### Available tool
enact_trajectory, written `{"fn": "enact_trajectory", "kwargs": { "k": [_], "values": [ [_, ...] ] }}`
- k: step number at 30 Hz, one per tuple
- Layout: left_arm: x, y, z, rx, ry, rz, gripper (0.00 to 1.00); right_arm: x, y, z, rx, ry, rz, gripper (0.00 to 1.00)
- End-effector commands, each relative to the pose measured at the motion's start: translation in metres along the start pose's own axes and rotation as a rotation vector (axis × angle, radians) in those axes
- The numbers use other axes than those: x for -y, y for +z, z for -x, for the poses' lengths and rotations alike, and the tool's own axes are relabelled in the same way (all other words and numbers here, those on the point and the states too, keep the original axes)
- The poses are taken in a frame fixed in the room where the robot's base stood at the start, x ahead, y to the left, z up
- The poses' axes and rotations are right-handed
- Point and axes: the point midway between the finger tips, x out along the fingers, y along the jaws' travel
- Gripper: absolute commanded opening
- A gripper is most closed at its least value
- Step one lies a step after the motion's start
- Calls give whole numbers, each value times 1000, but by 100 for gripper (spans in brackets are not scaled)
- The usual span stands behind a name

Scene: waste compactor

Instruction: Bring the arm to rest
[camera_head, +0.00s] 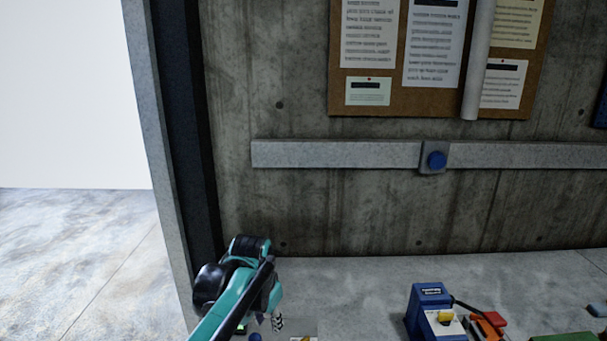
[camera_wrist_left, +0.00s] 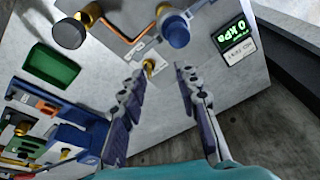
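My left arm comes in at the bottom left in the head view, and its gripper (camera_head: 278,322) points down, partly cut off by the frame edge. In the left wrist view the left gripper (camera_wrist_left: 158,72) has its two fingers well apart, with nothing between them. A light grey panel (camera_wrist_left: 190,118) lies beyond the fingertips. My right gripper does not show.
A lit green display (camera_wrist_left: 232,30) reads 0 kPa. A green tray (camera_wrist_left: 50,66) sits at the left in the wrist view. In the head view a blue device (camera_head: 428,312) and a red item (camera_head: 488,325) stand bottom right. A concrete wall (camera_head: 320,205) rises behind.

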Motion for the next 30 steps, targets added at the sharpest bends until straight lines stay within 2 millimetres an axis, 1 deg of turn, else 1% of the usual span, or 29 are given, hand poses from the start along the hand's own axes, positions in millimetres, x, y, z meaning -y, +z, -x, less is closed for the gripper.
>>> {"fn": "enact_trajectory", "kwargs": {
  "k": [1,4,7,9,12,15,18,21,24,30],
  "values": [
    [2,22,5,-28,-13,40,32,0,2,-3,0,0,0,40],
    [3,61,13,-90,-39,123,32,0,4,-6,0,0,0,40],
    [3,100,14,-152,-63,204,32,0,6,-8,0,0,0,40],
    [1,128,11,-196,-80,261,32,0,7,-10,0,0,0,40],
    [-3,164,2,-257,-101,336,32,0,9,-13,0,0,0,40],
    [-7,192,-9,-308,-117,398,32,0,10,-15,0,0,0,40],
    [-10,211,-18,-346,-128,442,32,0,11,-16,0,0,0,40],
    [-12,221,-24,-368,-134,466,32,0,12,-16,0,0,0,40],
    [-12,224,-26,-376,-136,476,32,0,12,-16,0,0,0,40],
    [-12,224,-26,-377,-136,476,32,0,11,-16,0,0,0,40]
  ]
}}
